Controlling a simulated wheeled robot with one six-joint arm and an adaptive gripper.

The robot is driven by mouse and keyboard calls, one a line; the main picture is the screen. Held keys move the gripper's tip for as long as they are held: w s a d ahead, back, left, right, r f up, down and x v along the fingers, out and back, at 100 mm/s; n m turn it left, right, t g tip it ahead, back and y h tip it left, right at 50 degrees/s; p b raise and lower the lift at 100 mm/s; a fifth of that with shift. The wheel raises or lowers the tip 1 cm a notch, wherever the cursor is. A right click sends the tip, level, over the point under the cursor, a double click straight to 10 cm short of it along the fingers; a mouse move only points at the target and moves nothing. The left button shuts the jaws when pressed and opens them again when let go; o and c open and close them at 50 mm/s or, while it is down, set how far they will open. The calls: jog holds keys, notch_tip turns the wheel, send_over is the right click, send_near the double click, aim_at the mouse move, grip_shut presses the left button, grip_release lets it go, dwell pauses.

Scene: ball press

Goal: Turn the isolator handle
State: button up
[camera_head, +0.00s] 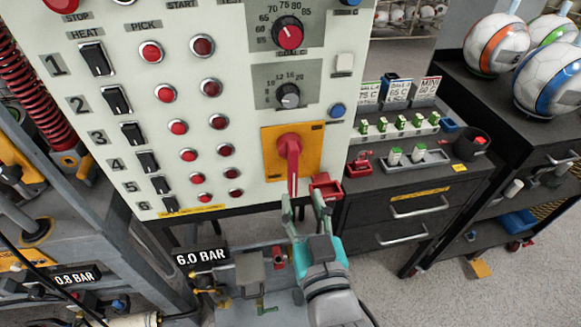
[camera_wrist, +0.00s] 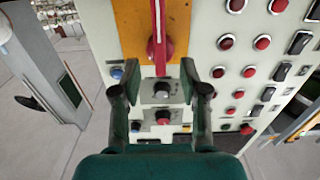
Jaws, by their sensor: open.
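The isolator handle (camera_head: 290,158) is a red lever on a yellow plate (camera_head: 313,147) at the lower right of the white control panel. In the head view the lever hangs straight down from its pivot. My gripper (camera_head: 305,205) is open and empty just below the lever's lower end. In the wrist view, which looks upside down, the handle (camera_wrist: 158,45) lies beyond the gap of my gripper (camera_wrist: 160,72), roughly centred between the two fingers. No contact is visible; I cannot tell the exact distance.
A small red box (camera_head: 325,186) sits close to the right of my gripper, by the panel's lower corner. A dark drawer cabinet (camera_head: 370,208) stands to the right. Pipes and valves with a "6.0 BAR" label (camera_head: 201,257) lie below left. Switches and red buttons fill the panel (camera_head: 240,120).

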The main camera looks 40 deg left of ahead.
aim_at(294, 172)
jog(key=x, duration=0.9)
jog(key=shift+w+a, duration=0.2)
jog(key=shift+w, duration=0.1)
jog(key=shift+c, duration=0.3)
grip_shut()
